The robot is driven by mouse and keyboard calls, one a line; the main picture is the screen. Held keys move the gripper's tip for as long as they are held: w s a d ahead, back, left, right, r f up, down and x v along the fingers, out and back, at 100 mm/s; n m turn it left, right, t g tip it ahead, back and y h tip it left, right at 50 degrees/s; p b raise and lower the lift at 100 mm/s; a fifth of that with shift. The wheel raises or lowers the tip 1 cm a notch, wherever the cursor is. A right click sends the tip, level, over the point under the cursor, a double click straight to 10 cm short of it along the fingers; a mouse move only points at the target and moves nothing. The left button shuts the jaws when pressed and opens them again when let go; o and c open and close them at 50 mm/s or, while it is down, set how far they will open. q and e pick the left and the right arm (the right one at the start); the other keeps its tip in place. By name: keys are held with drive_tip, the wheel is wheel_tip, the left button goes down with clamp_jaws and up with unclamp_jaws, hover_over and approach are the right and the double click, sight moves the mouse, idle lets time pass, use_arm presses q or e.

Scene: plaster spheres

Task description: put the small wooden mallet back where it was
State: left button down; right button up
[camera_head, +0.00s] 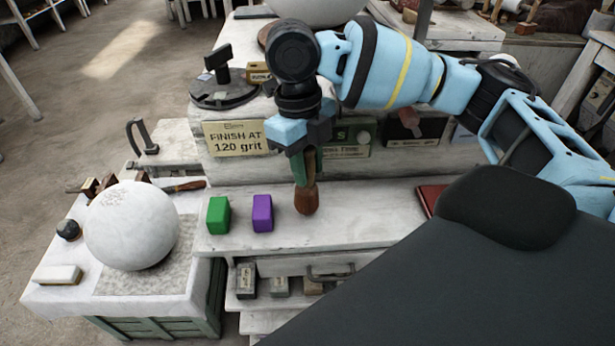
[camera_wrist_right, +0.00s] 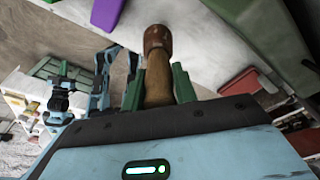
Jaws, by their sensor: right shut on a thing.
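My right gripper (camera_head: 303,165) is shut on the small wooden mallet (camera_head: 306,199), over the front ledge of the pale bench. The mallet hangs about upright with its dark reddish-brown end down. In the right wrist view, the green fingers (camera_wrist_right: 158,85) grip its lighter wooden part, and the mallet (camera_wrist_right: 157,42) points away from the gripper. The gripped part is partly hidden by the fingers. I cannot tell whether its lower end touches the ledge (camera_head: 345,225). My left gripper is not in the head view.
A purple block (camera_head: 262,213) and a green block (camera_head: 218,215) stand left of the mallet on the ledge. A large plaster sphere (camera_head: 132,225) sits farther left. A sign (camera_head: 236,138) is behind. A red book-like thing (camera_head: 430,198) lies right; the ledge between is clear.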

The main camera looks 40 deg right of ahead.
sight(309, 185)
drive_tip(key=shift+f, duration=1.75)
drive_tip(key=shift+f, duration=0.1)
drive_tip(key=o, duration=1.1)
drive_tip(key=shift+c, duration=0.2)
drive_tip(key=r, duration=0.4)
drive_tip(key=w+r, duration=0.1)
drive_tip(key=r, duration=0.3)
drive_tip(key=r+p, duration=0.1)
drive_tip(key=r, duration=0.3)
drive_tip(key=shift+w+a, duration=0.2)
drive_tip(key=shift+w, duration=0.15)
